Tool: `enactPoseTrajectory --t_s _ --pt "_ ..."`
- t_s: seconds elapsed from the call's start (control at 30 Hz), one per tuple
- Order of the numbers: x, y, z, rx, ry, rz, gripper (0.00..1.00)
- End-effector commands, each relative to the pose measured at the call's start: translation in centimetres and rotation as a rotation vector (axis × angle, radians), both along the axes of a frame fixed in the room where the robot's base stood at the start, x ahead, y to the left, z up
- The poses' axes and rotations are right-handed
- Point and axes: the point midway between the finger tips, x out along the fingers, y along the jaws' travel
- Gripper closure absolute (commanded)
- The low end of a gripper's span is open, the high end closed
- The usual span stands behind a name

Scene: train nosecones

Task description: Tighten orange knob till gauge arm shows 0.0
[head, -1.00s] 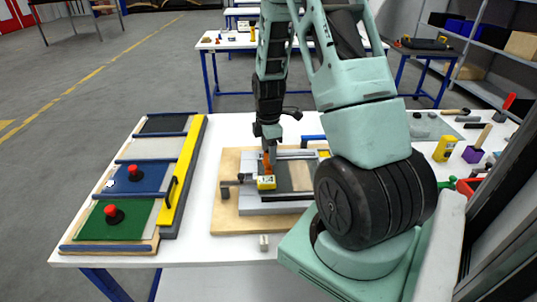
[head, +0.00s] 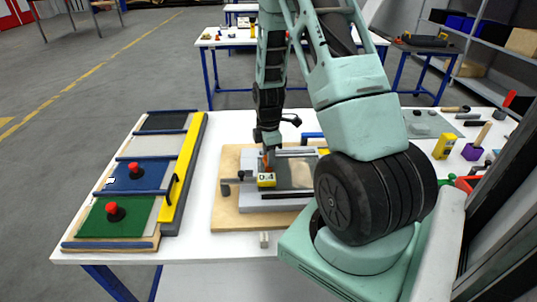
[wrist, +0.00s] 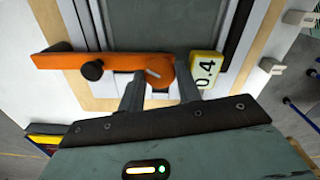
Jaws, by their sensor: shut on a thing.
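The orange knob (wrist: 158,73) sits at the right end of an orange gauge arm (wrist: 60,60) in the wrist view, with a light line across its top. My gripper (wrist: 160,84) is shut on the knob, one finger on each side. A yellow gauge box (wrist: 206,70) right beside the knob reads 0.4. In the head view the gauge box (head: 267,180) stands on the grey fixture (head: 272,202), below my gripper (head: 268,150). The knob is mostly hidden there.
A black knob (wrist: 92,70) sits on the orange arm. The fixture rests on a wooden board (head: 232,216). To the left is a panel with red buttons (head: 115,211) and a yellow bar (head: 186,170). Tools, including a purple-headed mallet (head: 472,154), lie at the right.

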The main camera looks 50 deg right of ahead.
Motion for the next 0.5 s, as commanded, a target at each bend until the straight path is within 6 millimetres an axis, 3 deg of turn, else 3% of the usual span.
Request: enactPoseTrajectory --t_s 0.27,0.5 --pt "0.01 -0.02 -0.04 -0.001 -0.001 -0.094 0.89" --pt "0.05 -0.03 -0.04 -0.001 -0.002 -0.283 0.89"
